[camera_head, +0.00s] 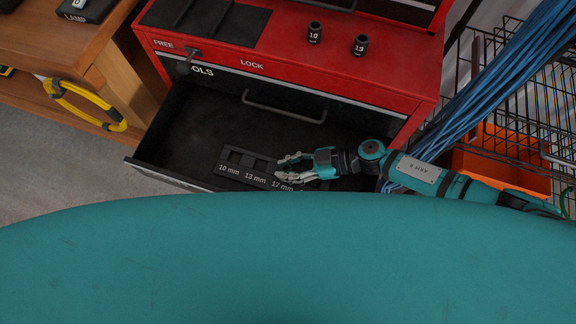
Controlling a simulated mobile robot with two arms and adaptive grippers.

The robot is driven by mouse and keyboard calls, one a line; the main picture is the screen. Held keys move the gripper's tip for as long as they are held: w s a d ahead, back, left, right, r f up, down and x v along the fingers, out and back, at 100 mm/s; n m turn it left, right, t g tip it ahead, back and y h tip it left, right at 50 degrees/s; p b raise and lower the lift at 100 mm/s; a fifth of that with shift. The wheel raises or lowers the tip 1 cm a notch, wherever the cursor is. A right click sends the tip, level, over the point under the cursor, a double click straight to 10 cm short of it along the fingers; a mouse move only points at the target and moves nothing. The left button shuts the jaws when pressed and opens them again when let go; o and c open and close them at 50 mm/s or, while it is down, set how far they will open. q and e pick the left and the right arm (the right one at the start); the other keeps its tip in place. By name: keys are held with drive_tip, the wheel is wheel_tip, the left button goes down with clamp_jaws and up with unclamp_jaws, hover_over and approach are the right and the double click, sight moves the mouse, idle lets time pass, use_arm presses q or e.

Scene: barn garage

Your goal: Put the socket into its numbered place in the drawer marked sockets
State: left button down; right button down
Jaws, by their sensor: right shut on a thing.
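The red tool cabinet's drawer (190,130) is pulled open. Inside, near its front, lies a dark holder (228,165) with places marked 10 mm, 13 mm and 17 mm. My right gripper (279,167) reaches in from the right over the 17 mm end. Its fingers are shut on a small dark thing, apparently a socket, mostly hidden by the fingers; I cannot read a number or tell whether it touches the holder. A socket marked 10 (314,33) and a socket marked 13 (360,45) stand upright on the cabinet top. My left gripper is not in view.
The cabinet top (400,70) also has a dark mat (235,24). A wooden bench (85,50) stands left, a wire rack (530,95) and orange bin (500,165) right. The open drawer's left part is clear.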

drive_tip(key=shift+f, duration=0.3)
drive_tip(key=c, duration=1.2)
unclamp_jaws()
drive_tip(key=shift+s+f, duration=0.1)
drive_tip(key=shift+f, duration=0.1)
drive_tip(key=shift+o, duration=0.2)
drive_tip(key=shift+d, duration=0.1)
drive_tip(key=shift+f, duration=0.1)
drive_tip(key=shift+d+r, duration=0.1)
drive_tip(key=shift+r, duration=0.2)
drive_tip(key=v, duration=0.6)
drive_tip(key=shift+d+r, duration=0.1)
drive_tip(key=shift+r, duration=0.35)
drive_tip(key=shift+d+r, duration=0.3)
drive_tip(key=shift+d, duration=0.1)
